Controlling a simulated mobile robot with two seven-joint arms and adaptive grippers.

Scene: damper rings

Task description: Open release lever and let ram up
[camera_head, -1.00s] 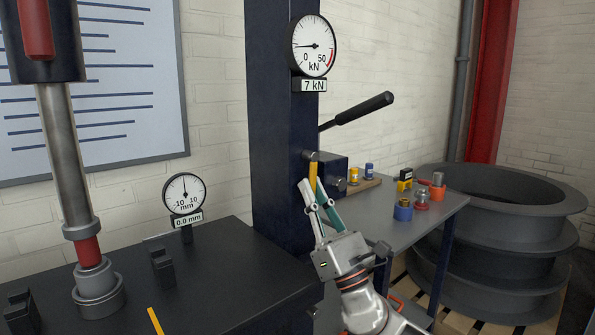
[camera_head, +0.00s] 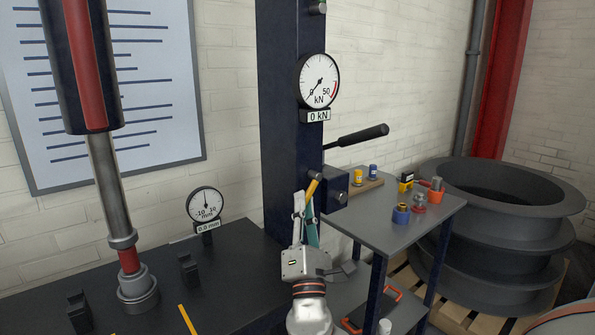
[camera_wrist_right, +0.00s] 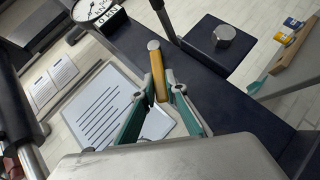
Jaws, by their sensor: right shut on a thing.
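The yellow release lever (camera_head: 312,189) sits at the dark blue press column, beside a small blue block, and leans down to the left. My right gripper (camera_head: 304,214) is shut on its lower part. In the right wrist view, the lever (camera_wrist_right: 157,72) stands between the two fingers (camera_wrist_right: 160,97), its grey round end beyond them. The ram (camera_head: 105,175) hangs at the left with a red piece (camera_head: 129,261) under it, standing in a grey stepped holder (camera_head: 138,288). I cannot tell whether a gap has opened there. The force gauge (camera_head: 319,80) reads 0 kN. My left gripper is out of view.
A black pump handle (camera_head: 357,136) sticks out right of the column. A grey side table (camera_head: 400,228) holds small coloured parts. Large dark rings (camera_head: 500,235) stack on a pallet at the right. A dial gauge (camera_head: 206,204) on the press bed reads 0.0 mm.

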